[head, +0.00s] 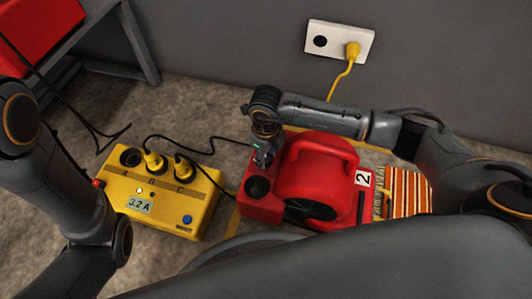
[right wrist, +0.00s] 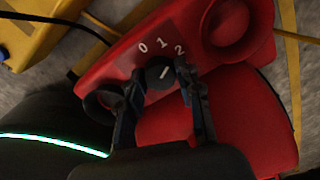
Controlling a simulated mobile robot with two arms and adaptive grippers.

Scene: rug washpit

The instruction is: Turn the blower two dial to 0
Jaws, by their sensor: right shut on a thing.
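Blower two (head: 318,165) is a red blower with a white "2" tag (head: 363,178), standing on the floor. My right gripper (head: 262,164) comes down onto its control panel from above. In the right wrist view, the dark round dial (right wrist: 161,72) sits on the red panel (right wrist: 120,62) beside the printed 0, 1 and 2. My right gripper's fingers (right wrist: 162,84) are shut on the dial, one on each side. The dial's white mark slants up and right, roughly toward the 2. In the head view my gripper hides the dial. Only my left arm's links show, not its gripper.
A yellow power box (head: 170,206) with plugged cords and a "3.2 A" display stands left of the blower. A wall outlet (head: 340,41) holds a yellow plug. A striped rug (head: 407,190) lies right of the blower. Black cords cross the floor between box and blower.

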